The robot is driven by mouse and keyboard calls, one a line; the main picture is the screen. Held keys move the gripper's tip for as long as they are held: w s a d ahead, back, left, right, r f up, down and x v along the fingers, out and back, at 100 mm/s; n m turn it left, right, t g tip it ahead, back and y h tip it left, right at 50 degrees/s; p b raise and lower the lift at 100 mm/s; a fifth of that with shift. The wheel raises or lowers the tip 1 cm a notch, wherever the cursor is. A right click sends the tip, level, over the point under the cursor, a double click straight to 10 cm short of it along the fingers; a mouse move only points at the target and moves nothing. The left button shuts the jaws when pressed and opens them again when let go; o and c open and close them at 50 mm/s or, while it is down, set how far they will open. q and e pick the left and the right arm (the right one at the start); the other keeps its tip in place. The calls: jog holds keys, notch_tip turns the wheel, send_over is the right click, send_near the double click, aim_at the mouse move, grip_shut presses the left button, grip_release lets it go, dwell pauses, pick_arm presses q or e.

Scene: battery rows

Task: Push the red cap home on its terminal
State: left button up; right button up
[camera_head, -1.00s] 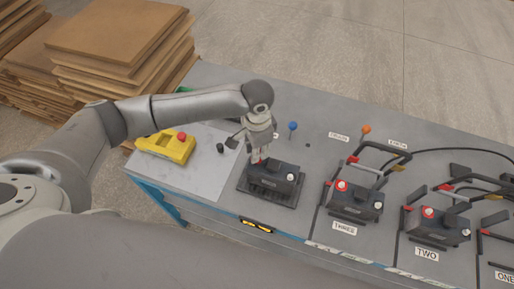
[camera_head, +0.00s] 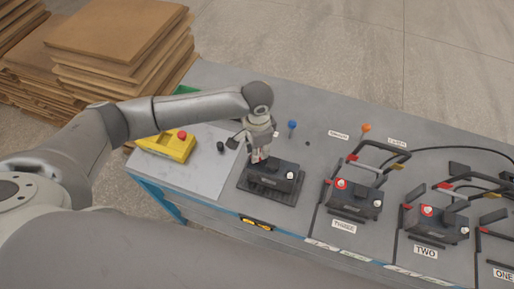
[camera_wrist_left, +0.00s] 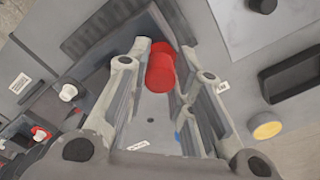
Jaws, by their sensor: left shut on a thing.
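My left gripper (camera_head: 259,157) reaches down over the left end of the nearest dark battery (camera_head: 274,178), which sits on a dark base plate. In the left wrist view, my left gripper (camera_wrist_left: 158,82) is shut on the red cap (camera_wrist_left: 160,70), a round red piece between its fingers. In the head view the cap is mostly hidden by the fingers, with only a little red showing. Whether it is fully seated on its terminal I cannot tell. The battery's other terminal, pale (camera_head: 290,175), is bare at its right end. My right gripper is not in view.
To the right stand more batteries, including one by the label THREE (camera_head: 343,227) and one by TWO (camera_head: 426,251), with raised dark bars. A yellow box with a red button (camera_head: 167,146) is at left. A blue-topped pin (camera_head: 292,125) stands behind the gripper.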

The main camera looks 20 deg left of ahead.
pick_arm(q)
jog(key=shift+f, duration=0.45)
dwell(0.5)
jog(key=o, duration=1.2)
jog(key=shift+o, duration=0.2)
jog(key=shift+r, duration=0.1)
notch_tip(320, 180, up, 5)
jog(key=p, duration=0.5)
jog(key=shift+p, duration=0.35)
jog(key=shift+r, duration=0.95)
